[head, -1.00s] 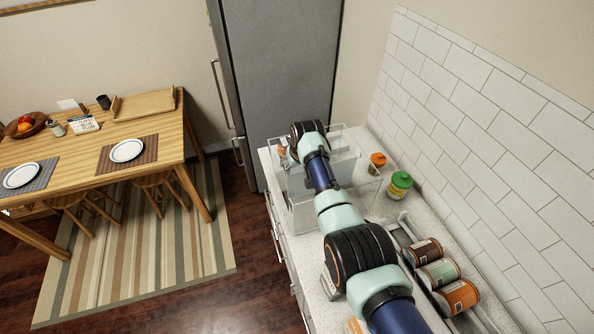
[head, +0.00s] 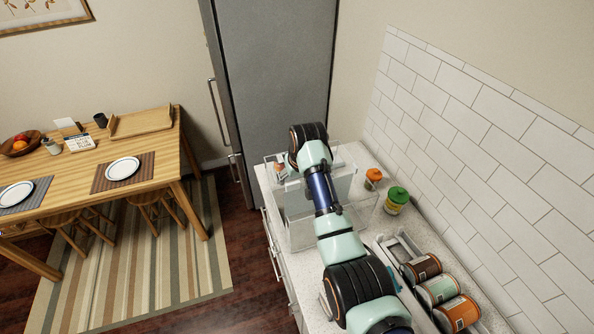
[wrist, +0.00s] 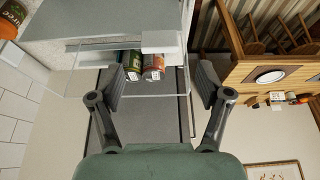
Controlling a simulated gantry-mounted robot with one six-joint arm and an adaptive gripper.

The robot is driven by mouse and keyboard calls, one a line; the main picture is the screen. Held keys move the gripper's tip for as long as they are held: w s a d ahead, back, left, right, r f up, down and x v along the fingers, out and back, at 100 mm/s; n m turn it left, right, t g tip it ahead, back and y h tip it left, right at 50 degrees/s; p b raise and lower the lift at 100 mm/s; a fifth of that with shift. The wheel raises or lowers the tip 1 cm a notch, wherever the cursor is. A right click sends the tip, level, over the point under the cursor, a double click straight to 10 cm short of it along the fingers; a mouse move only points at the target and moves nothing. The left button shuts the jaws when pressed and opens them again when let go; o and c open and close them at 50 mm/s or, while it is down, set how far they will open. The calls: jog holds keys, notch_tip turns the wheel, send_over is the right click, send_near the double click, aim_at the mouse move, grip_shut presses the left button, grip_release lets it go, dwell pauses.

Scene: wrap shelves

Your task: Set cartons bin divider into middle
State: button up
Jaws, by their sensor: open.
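A clear bin (head: 300,232) stands on the counter near the fridge, partly hidden behind my arm. A pale grey panel (head: 343,187), possibly the divider, shows inside it beside my arm. In the wrist view, a clear wall (wrist: 90,80) with a white block (wrist: 160,42) at its top lies ahead of my gripper. Two cans (wrist: 153,67) show past the white block. My gripper (wrist: 163,84) is open, one finger on each side of the cans' outline, with nothing seen held. In the head view its fingers are hidden by my arm. I cannot tell cartons apart.
An orange-lidded jar (head: 373,178) and a green-lidded jar (head: 396,200) stand right of the bin. A tray (head: 391,252) with several cans lies closer, along the tiled wall. The fridge (head: 275,90) is behind the bin. The dining table (head: 100,150) is at left.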

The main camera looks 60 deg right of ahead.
jog(key=v, duration=0.5)
jog(key=shift+r, duration=0.15)
jog(key=shift+a, duration=0.1)
